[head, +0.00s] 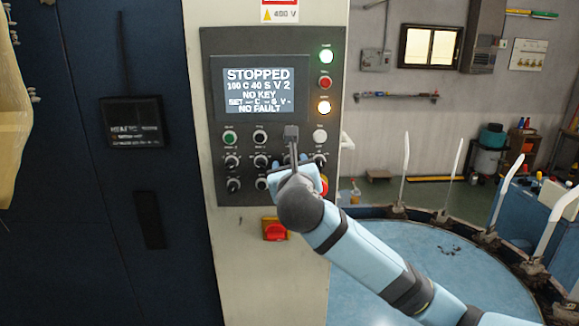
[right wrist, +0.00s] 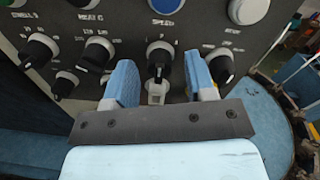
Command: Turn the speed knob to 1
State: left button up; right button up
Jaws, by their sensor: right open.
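The speed knob (right wrist: 159,58), black with a pale pointer end, sits under the SPEED label and a blue button in the right wrist view. My right gripper (right wrist: 160,82) is open, with one blue-padded finger to each side of the knob and a gap to it. The pale pointer end points down; I cannot read the number there. In the head view my right gripper (head: 291,166) is against the control panel (head: 214,50) and hides this knob. The panel's screen (head: 259,88) reads STOPPED, 100 C 40 S V 2, NO KEY, NO FAULT. My left gripper is out of view.
Other knobs are close by: one (right wrist: 223,66) right beside the right finger, another (right wrist: 97,52) to the left. A red and yellow switch (head: 275,229) is below the panel. A round blue table (head: 400,250) with pale upright forms stands to the right.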

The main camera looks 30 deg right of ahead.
jog(key=c, duration=0.9)
jog(key=shift+n, duration=0.3)
jog(key=shift+r+n+g, duration=0.15)
jog(key=shift+n+g, duration=0.15)
jog(key=shift+n, duration=3.7)
jog(key=o, duration=0.9)
jog(key=shift+w, duration=0.1)
